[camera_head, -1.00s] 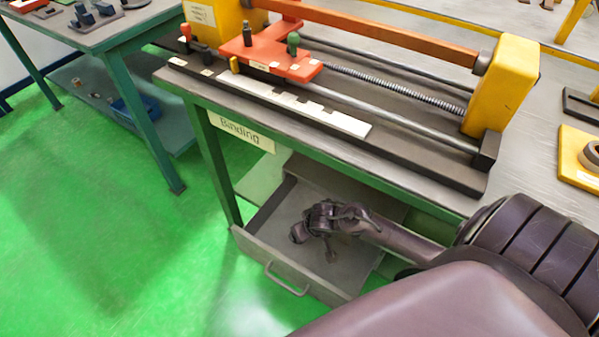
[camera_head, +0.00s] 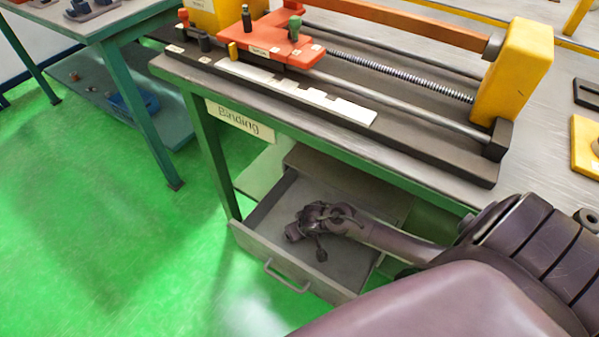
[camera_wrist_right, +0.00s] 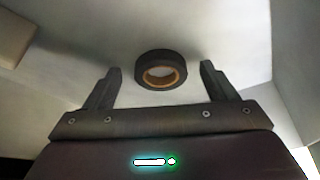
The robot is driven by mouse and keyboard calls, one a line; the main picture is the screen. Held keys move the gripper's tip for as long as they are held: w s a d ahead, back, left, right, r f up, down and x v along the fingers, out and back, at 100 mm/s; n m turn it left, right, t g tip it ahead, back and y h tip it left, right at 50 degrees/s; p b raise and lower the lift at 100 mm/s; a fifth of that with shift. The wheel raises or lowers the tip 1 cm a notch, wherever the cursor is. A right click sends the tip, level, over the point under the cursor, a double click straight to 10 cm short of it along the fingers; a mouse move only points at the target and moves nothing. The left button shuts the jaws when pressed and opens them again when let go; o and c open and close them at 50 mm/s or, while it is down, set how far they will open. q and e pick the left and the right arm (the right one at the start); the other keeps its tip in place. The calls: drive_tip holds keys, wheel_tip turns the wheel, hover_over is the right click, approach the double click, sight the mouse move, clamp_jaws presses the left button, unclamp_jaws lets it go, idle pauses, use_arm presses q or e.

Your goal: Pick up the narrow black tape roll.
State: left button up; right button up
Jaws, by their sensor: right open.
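In the right wrist view, a black tape roll (camera_wrist_right: 160,72) with a tan core lies on the pale drawer floor. My right gripper (camera_wrist_right: 160,68) is open, with one finger on each side of the roll in the picture; the roll appears a little ahead of the fingers, not touched. In the head view my right gripper (camera_head: 318,238) reaches down into the open drawer (camera_head: 268,222) under the bench; the roll is hidden there. My left gripper is in neither view.
The bench (camera_head: 400,172) with a "Binding" label (camera_head: 240,121) overhangs the drawer's back. A winding machine with an orange carriage (camera_head: 268,42) stands on it. A dark ring (camera_head: 586,218) shows at the right edge. Green floor (camera_head: 120,255) lies open at left.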

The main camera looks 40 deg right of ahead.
drive_tip(key=c, duration=1.1)
drive_tip(key=shift+o, duration=0.2)
drive_tip(key=shift+r, duration=0.1)
